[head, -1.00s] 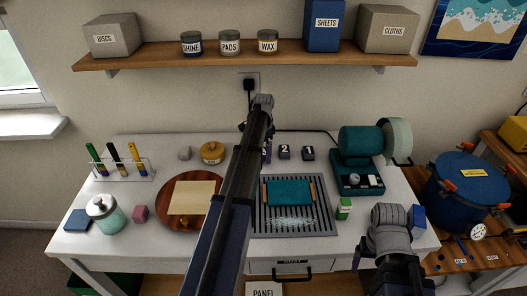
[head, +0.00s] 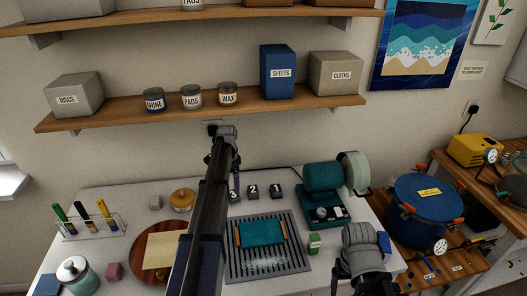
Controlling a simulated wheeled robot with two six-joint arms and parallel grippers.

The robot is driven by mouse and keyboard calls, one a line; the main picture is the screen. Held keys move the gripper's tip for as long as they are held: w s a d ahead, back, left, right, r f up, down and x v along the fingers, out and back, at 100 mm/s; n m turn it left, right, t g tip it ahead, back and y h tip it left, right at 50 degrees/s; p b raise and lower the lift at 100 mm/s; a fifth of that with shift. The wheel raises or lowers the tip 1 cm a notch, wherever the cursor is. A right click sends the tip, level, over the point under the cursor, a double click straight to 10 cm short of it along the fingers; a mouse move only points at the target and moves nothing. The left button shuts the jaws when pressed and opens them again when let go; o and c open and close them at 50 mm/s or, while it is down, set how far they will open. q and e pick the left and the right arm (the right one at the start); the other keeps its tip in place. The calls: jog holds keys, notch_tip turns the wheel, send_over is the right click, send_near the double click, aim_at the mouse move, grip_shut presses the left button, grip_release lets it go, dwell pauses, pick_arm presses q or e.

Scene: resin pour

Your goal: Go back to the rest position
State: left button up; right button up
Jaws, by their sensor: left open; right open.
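My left arm (head: 207,205) reaches up through the middle of the head view, over the table, and ends at a grey joint in front of the wall outlet. I cannot make out its gripper fingers. My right arm (head: 362,245) shows as a grey joint at the lower right, beside the table's right front part. Its gripper fingers do not show either. No object is seen held by either arm.
The white table (head: 125,205) bears a round brown board (head: 143,238), a grey slatted rack (head: 290,258) with a teal panel (head: 261,232), a teal machine (head: 322,176) and several small items. A blue pot (head: 424,205) stands right; a loaded shelf (head: 200,107) spans the wall behind.

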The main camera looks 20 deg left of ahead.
aim_at(233, 195)
pick_arm(q)
jog(key=shift+f+b, duration=3.9)
jog(key=shift+f, duration=0.1)
jog(key=shift+r+p, duration=0.3)
jog(key=shift+r, duration=0.05)
jog(key=shift+f, duration=0.1)
